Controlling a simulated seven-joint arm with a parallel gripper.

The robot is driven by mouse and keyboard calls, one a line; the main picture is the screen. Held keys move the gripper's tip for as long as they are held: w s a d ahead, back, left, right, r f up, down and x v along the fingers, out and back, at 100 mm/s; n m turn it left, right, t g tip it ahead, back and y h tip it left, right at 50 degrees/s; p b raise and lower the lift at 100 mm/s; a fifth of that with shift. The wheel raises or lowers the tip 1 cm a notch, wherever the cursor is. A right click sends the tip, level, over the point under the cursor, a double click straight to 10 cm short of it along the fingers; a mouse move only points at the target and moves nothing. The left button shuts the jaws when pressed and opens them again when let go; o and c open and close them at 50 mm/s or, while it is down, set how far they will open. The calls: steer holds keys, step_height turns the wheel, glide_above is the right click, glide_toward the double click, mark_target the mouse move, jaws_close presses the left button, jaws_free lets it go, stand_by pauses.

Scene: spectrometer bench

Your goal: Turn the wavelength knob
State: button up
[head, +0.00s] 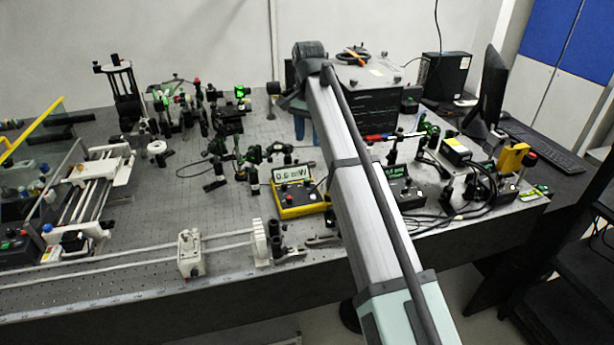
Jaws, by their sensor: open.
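I cannot single out the wavelength knob in the head view; the small dials on the bench are too small to tell apart. A yellow-cased meter (298,198) with a lit display reading in mW stands at the middle of the bench, with small controls on its front. A second, dark display unit (405,190) stands just right of my arm. My gripper (304,128) shows only in part, as blue finger-like pieces below the dark wrist at the arm's far end. It appears open and empty, above the back of the bench. My arm hides part of the bench.
Dense optics mounts (215,120) fill the back left. A white rail stage (95,180) stands at the left. A black box (368,100) is behind my arm. Cables and mounts crowd the right, near a monitor (490,85). Some bare bench (190,205) lies left of the meter.

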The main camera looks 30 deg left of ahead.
mark_target(307, 180)
steer(key=f, duration=1.3)
steer(key=shift+s+a+f, duration=0.15)
steer(key=shift+s+f, duration=0.05)
steer(key=shift+f, duration=0.2)
jaws_close()
